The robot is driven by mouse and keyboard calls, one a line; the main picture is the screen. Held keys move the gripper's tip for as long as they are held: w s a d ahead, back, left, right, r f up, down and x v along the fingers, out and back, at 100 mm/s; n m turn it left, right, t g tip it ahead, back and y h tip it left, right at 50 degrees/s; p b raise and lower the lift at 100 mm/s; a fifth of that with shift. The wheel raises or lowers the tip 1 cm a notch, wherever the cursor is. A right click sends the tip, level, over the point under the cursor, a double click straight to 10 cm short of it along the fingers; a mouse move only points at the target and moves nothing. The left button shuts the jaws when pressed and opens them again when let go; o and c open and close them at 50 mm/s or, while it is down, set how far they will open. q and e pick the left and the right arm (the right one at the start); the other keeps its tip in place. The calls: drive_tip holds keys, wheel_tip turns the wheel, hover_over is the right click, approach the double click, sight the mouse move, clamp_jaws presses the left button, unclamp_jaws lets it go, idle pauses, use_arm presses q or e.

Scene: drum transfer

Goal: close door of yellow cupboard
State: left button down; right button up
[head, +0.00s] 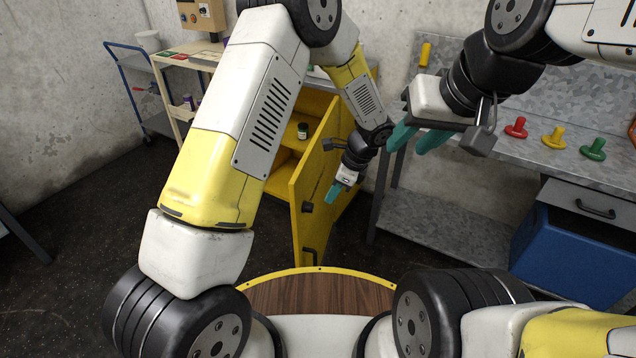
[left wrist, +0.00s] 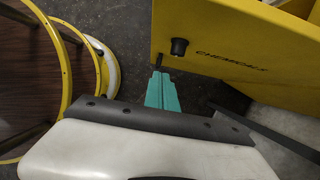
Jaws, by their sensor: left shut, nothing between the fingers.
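The door's face also shows in the left wrist view (left wrist: 225,65), with a black knob (left wrist: 179,46) and the word "CHEMICALS". My left gripper (head: 331,194) is shut and empty, in front of the door face in the head view. In the left wrist view its teal fingertips (left wrist: 160,76) lie just past the door's edge; I cannot tell whether they touch it. My right gripper (head: 408,145) is open and empty, high up on the right, away from the door.
A small dark jar (head: 302,130) stands inside the cupboard. A metal bench (head: 480,140) with red, yellow and green knobs stands on the right, with a blue bin (head: 570,250) below. A trolley (head: 135,70) stands at the back left. A round wooden top (head: 320,292) lies right before me.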

sight(307, 210)
use_arm(q)
drive_tip(key=a+f, duration=0.2)
drive_tip(key=w+a+f, duration=0.1)
drive_tip(key=a+f, duration=0.1)
drive_tip(key=f, duration=0.1)
drive_tip(key=a+f, duration=0.2)
drive_tip(key=f, duration=0.1)
drive_tip(key=shift+w+a+f, duration=0.2)
drive_tip(key=shift+w, duration=0.05)
drive_tip(key=shift+w+a, duration=0.15)
drive_tip(key=shift+a, duration=0.3)
drive_tip(key=shift+a, duration=0.15)
